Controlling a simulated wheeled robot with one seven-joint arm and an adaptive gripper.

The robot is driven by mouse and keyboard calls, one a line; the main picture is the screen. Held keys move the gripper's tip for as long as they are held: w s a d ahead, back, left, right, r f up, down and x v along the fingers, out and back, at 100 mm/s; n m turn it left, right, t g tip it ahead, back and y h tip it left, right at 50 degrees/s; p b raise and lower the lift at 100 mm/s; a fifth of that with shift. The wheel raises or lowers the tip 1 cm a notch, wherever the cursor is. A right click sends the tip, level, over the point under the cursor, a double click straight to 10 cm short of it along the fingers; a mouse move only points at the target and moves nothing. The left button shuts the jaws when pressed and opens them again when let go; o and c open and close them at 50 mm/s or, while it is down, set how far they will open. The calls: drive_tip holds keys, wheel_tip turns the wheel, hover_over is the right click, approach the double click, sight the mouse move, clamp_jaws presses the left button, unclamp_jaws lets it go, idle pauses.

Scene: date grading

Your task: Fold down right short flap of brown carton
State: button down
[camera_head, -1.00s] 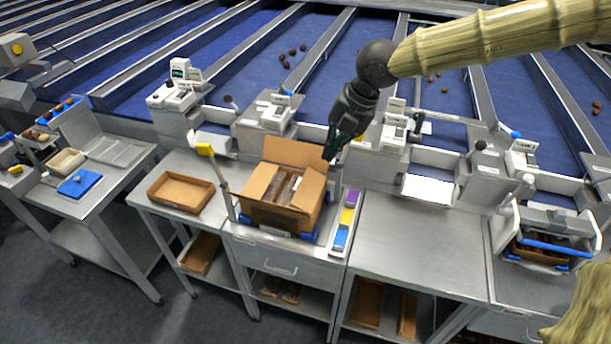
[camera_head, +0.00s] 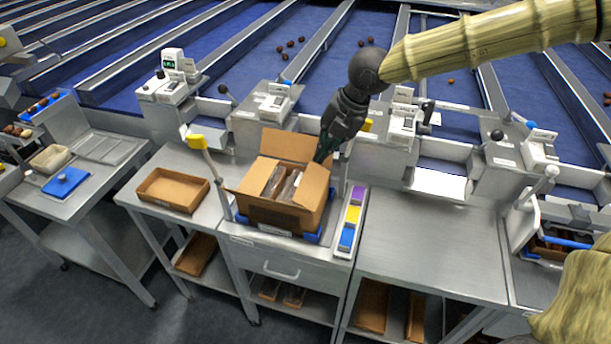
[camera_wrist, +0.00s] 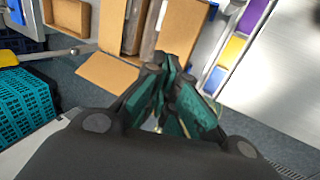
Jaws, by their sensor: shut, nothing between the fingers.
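The open brown carton (camera_head: 270,212) stands on the middle bench, with several dark packs (camera_head: 285,185) inside. Its back flap (camera_head: 290,145) stands up. The right short flap (camera_head: 313,187) is also raised, and shows in the wrist view (camera_wrist: 184,25). Another carton flap (camera_wrist: 107,73) spreads out in the wrist view. My gripper (camera_head: 320,157) is shut and empty, its tips at the top back end of the right flap. In the wrist view the closed fingertips (camera_wrist: 172,62) are close to that flap; contact cannot be told.
A strip of purple, yellow and blue bins (camera_head: 350,215) lies right of the carton. The steel bench (camera_head: 420,235) at right is clear. Grading machines line the back.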

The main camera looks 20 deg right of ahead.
sight(303, 184)
drive_tip(key=p+x, duration=0.2)
drive_tip(key=x, duration=0.9)
drive_tip(key=shift+f, duration=0.1)
drive_tip(key=shift+p, duration=0.4)
